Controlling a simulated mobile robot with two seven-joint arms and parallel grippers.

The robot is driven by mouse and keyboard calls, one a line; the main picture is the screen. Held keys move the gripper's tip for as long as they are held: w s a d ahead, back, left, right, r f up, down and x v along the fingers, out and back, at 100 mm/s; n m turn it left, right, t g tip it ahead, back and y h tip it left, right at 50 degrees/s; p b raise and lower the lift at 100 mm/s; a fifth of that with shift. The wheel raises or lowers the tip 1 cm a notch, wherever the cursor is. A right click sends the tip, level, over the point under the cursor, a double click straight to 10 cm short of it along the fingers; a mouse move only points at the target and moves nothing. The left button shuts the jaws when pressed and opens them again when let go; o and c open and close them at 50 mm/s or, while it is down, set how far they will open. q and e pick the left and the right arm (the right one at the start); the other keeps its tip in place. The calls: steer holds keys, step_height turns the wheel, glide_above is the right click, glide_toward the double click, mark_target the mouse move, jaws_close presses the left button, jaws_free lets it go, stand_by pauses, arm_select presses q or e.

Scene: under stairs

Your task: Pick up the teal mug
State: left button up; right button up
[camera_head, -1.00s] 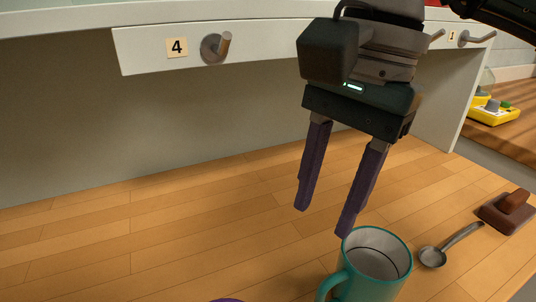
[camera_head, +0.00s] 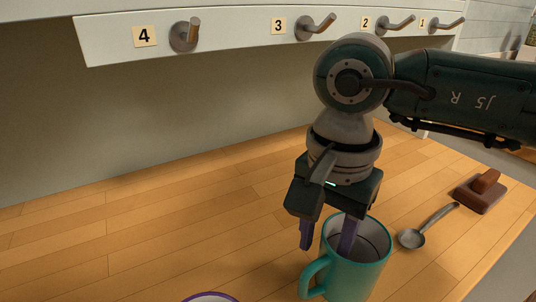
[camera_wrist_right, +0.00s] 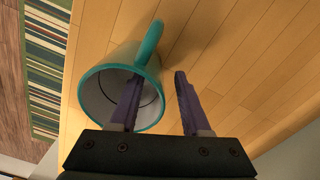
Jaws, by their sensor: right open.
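The teal mug (camera_head: 362,274) stands upright on the wooden surface at the bottom of the head view, its handle toward the left. Its inside is pale grey with a dark line. My right gripper (camera_head: 326,246) is open and points down at the mug. One purple finger is over or inside the mug's mouth; the other is outside, on the left of the rim. In the right wrist view the mug (camera_wrist_right: 103,90) lies left of centre, and the gripper (camera_wrist_right: 157,76) has one finger across its opening and the other beside the handle. My left gripper is not seen.
A purple-rimmed white item (camera_head: 210,297) shows at the bottom edge. Numbered hooks (camera_head: 185,36) line the white rail behind.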

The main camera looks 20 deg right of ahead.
steer(key=shift+c, duration=0.4)
jaws_close()
stand_by(0.9)
